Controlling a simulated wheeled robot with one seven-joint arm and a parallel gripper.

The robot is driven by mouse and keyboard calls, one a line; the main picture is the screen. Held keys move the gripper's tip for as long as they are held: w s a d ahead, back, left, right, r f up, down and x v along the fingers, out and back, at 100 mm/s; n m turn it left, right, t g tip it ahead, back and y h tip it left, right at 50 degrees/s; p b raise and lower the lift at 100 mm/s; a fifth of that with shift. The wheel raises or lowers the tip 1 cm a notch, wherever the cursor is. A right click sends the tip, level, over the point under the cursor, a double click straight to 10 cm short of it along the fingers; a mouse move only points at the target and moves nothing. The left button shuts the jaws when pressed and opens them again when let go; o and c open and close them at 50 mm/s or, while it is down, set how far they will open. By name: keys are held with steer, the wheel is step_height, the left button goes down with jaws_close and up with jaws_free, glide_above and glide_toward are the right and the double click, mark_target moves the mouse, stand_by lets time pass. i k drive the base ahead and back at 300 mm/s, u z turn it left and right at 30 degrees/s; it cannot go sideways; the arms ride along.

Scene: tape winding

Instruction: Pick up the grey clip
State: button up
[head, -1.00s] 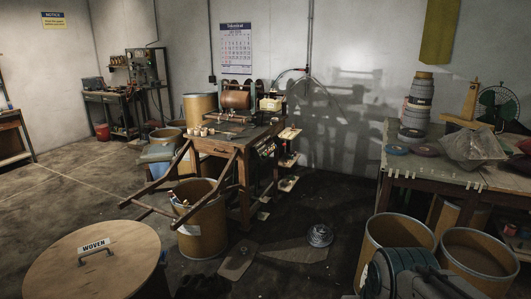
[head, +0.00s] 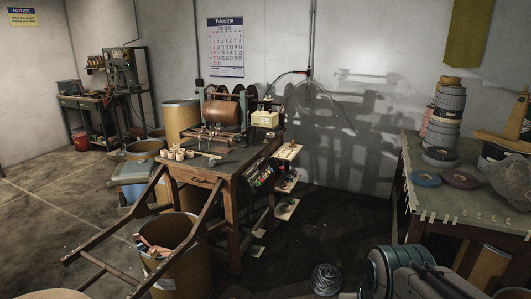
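I cannot pick out a grey clip for sure. Several small pale clip-like shapes (head: 432,216) sit along the front edge of the right-hand table (head: 412,172), too small to tell their colour or form. My arm, grey with a teal band, shows at the bottom right. My gripper's fingertips cannot be made out, so its opening and anything in it are hidden.
A wooden winding bench (head: 205,172) with a brown drum (head: 222,113) stands in the middle. A barrel (head: 180,262) stands between its long wooden handles. Tape rolls (head: 460,180) lie on the right table. A grey coil (head: 325,279) lies on otherwise fairly open floor before me.

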mark_target(211, 162)
steer(key=i, duration=3.85)
steer(key=u, duration=1.25)
